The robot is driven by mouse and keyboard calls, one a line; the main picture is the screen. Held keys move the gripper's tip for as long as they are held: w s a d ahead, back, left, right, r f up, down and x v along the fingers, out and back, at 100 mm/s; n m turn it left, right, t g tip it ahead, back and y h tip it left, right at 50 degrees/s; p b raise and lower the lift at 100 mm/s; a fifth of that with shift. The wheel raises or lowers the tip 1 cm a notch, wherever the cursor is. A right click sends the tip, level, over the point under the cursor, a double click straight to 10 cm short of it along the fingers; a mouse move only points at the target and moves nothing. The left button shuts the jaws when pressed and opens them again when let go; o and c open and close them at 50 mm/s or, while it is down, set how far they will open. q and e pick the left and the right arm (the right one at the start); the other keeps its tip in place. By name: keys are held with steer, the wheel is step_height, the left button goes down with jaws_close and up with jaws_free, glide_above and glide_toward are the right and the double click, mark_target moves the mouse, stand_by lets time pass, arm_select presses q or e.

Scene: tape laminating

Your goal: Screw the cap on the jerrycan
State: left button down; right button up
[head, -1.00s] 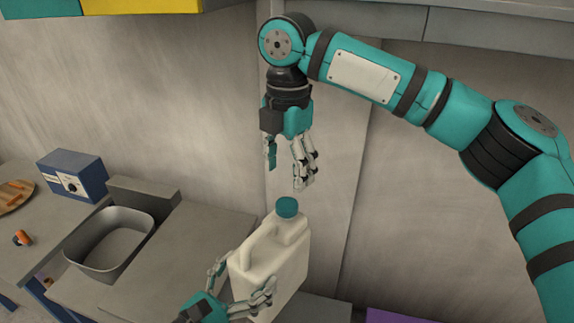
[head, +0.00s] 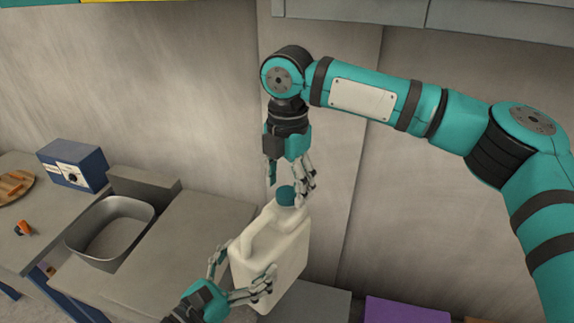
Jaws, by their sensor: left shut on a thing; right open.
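The white jerrycan (head: 268,244) is upright with a slight tilt, held in front of the counter. Its teal cap (head: 285,196) sits at the top of its neck; I cannot tell how tightly it is seated. My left gripper (head: 240,278) is shut on the lower body of the jerrycan, with fingers on both sides. My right gripper (head: 290,184) points down from above and is open, with its fingers on either side of the cap. I cannot tell whether the fingers touch the cap.
A grey counter (head: 185,235) with a metal basin (head: 108,232) lies to the left. A blue box with a dial (head: 72,165), a wooden board (head: 16,187) and a small orange item (head: 23,229) are further left. A purple surface (head: 405,310) is at lower right.

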steer(key=shift+f, duration=0.7)
steer(key=shift+c, duration=0.5)
steer(key=c, duration=1.1)
steer(key=m, duration=0.4)
steer(key=shift+c, duration=0.2)
steer(key=m, duration=0.8)
steer(key=shift+a+m, duration=0.1)
steer(key=shift+m, duration=0.3)
steer(key=m, duration=0.2)
steer(key=shift+m, duration=0.3)
steer(key=o, duration=1.4)
steer(key=shift+c, duration=0.2)
